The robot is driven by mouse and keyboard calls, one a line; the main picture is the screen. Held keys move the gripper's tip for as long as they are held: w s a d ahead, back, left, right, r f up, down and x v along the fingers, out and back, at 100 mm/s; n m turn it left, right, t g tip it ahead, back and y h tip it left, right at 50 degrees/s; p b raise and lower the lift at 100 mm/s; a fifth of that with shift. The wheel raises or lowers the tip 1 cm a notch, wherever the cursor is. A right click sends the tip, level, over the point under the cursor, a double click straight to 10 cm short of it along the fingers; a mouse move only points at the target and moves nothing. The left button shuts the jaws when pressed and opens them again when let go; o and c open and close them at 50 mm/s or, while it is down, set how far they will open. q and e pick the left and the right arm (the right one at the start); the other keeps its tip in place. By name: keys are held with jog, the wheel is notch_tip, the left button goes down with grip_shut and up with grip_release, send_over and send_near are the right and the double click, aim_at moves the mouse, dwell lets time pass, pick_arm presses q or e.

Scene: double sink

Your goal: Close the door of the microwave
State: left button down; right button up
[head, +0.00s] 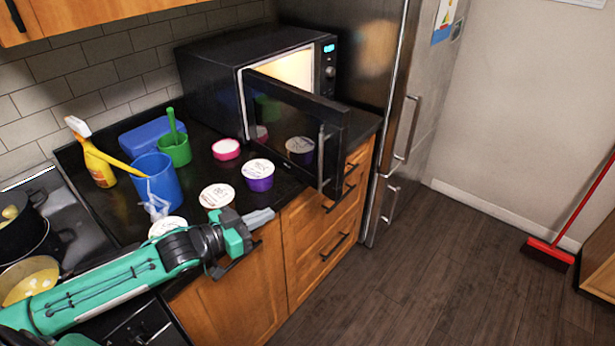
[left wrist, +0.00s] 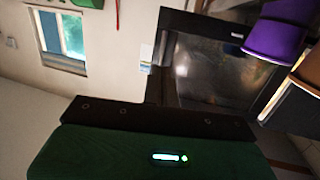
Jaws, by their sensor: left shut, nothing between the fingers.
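The black microwave (head: 205,85) stands at the back of the counter, its lit inside showing. Its dark door (head: 275,125) stands open, swung out over the counter toward the front edge. A vertical metal handle (head: 322,158) is at the door's free end. My left gripper (head: 268,215) is shut and empty at the counter's front edge, in front of the door and apart from it. In the left wrist view, a dark framed panel (left wrist: 215,75) fills the upper middle; I cannot tell for sure that it is the door. My right gripper is not in view.
Tubs, including a purple one (head: 258,175) and a pink one (head: 227,149), stand near the door. A blue cup (head: 157,185), green cup (head: 175,152) and yellow spray bottle (head: 97,165) are left. A fridge (head: 400,130) stands right of the microwave. The floor in front is clear.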

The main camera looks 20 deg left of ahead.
pick_arm(q)
jog(key=w+d+r+p, duration=0.2)
jog(key=w+d, duration=0.1)
jog(key=w, duration=0.3)
jog(key=w+d+r+h+p, duration=0.1)
jog(key=w+d+p, duration=0.1)
jog(key=w, duration=0.4)
jog(key=shift+w+d+r+m+t, duration=0.25)
jog(key=shift+d+r+m+t, duration=0.1)
jog(key=shift+d, duration=0.4)
